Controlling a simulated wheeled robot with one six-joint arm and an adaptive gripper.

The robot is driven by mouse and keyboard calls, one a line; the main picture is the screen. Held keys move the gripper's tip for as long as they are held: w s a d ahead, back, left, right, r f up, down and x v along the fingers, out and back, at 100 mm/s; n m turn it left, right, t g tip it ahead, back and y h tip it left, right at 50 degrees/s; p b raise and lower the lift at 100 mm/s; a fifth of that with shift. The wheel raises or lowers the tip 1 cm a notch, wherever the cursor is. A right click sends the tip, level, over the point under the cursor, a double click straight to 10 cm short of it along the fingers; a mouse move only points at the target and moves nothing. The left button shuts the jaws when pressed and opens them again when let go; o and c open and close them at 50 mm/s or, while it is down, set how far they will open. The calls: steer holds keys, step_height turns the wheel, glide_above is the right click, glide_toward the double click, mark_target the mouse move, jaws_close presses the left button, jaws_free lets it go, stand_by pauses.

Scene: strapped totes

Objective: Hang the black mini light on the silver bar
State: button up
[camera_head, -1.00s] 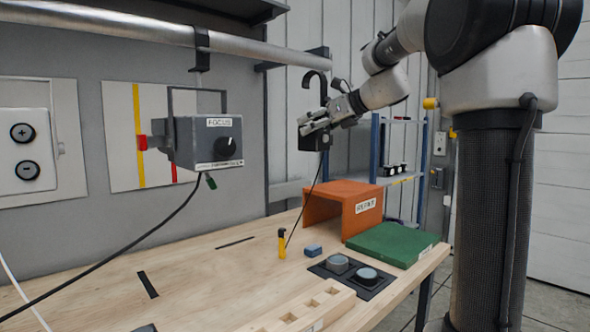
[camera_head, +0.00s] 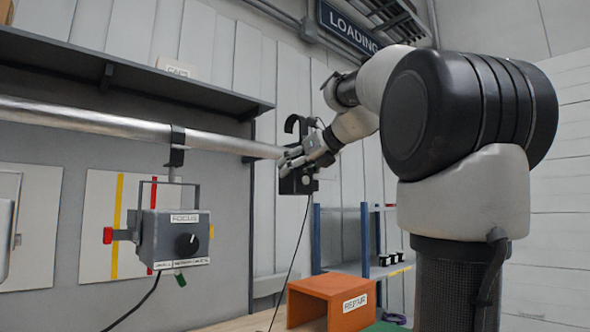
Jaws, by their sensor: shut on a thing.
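The silver bar (camera_head: 90,123) runs across the wall from the left and ends near my gripper. My gripper (camera_head: 290,163) is shut on the black mini light (camera_head: 299,182), which has a dark body, a hook (camera_head: 297,125) at its top and a cable hanging down. The hook is upright and its top is a little above the bar's level, near the bar's right end. I cannot tell from this view whether the hook touches the bar or stands in front of it.
A grey FOCUS lamp (camera_head: 176,240) hangs from the bar by a black clamp (camera_head: 177,146). A dark shelf (camera_head: 110,75) runs above the bar. An orange stand (camera_head: 325,300) is on the bench below, with a blue-posted rack (camera_head: 364,240) behind it.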

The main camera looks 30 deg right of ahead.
steer(key=r+x, duration=0.2)
steer(key=x, duration=1.4)
steer(key=shift+w, duration=0.35)
stand_by(0.9)
steer(key=o, duration=1.9)
steer(key=shift+c, duration=0.2)
steer(key=shift+f, duration=0.15)
steer(key=v, duration=1.2)
